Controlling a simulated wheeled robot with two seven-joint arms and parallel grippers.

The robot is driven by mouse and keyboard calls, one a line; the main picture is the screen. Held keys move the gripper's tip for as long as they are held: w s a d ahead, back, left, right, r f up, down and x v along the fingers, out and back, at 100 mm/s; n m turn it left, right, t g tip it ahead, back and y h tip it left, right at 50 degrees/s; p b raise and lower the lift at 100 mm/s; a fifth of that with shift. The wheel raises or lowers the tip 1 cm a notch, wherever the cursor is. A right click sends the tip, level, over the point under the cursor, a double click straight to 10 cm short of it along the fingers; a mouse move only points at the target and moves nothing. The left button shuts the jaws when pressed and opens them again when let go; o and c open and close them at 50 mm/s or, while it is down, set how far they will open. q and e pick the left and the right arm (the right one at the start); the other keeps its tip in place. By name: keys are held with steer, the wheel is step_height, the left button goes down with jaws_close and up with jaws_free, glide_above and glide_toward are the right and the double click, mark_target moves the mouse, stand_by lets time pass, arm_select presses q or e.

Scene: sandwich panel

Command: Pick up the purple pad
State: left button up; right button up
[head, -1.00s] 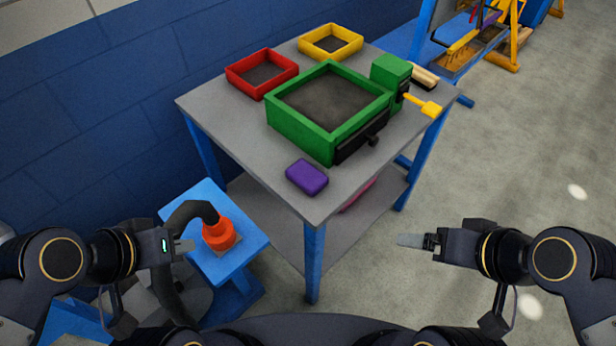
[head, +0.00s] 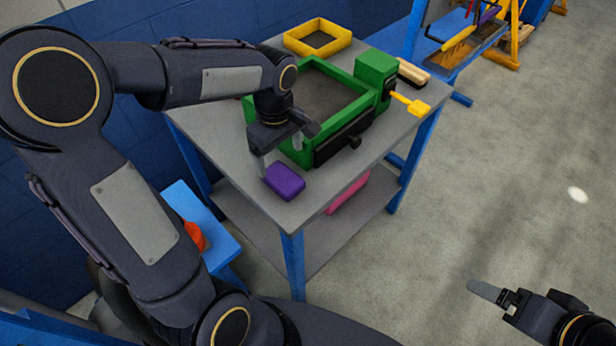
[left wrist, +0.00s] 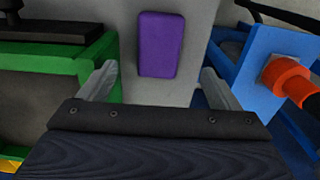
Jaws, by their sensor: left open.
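The purple pad (head: 285,182) lies flat on the grey table top, near its front corner and in front of the green box. In the left wrist view the pad (left wrist: 160,45) stands out beyond and between the two fingers, with clear space on both sides. My left gripper (head: 280,150) is open and empty, just above and behind the pad in the head view. It also shows in the left wrist view (left wrist: 157,85). My right gripper (head: 490,294) is low at the right, away from the table; its jaw opening is unclear.
The green box (head: 345,80) with a black front latch stands close behind the pad. A yellow frame (head: 318,28) is at the back. A pink thing (head: 347,194) lies on the lower shelf. A blue stand (head: 215,240) with an orange part (head: 196,235) is at left.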

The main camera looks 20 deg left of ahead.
mark_target(282, 177)
arm_select(q)
step_height(282, 177, down, 8)
steer(key=shift+w+r, duration=0.1)
steer(key=shift+r, duration=0.15)
steer(key=c, duration=1.1)
steer(key=shift+r, duration=0.1)
steer(key=shift+r, duration=0.55)
step_height(282, 177, up, 3)
steer(key=shift+f, duration=0.2)
steer(key=s+d+r, duration=0.1)
steer(key=s+r, duration=0.2)
steer(key=s, duration=0.1)
steer(key=s+d+r, duration=0.2)
steer(key=s+r, duration=0.1)
steer(key=s, duration=0.1)
steer(key=s+d+r, duration=0.2)
steer(key=s+r, duration=0.1)
steer(key=s, duration=0.2)
steer(key=shift+d+r, duration=0.1)
steer(key=shift+d, duration=0.05)
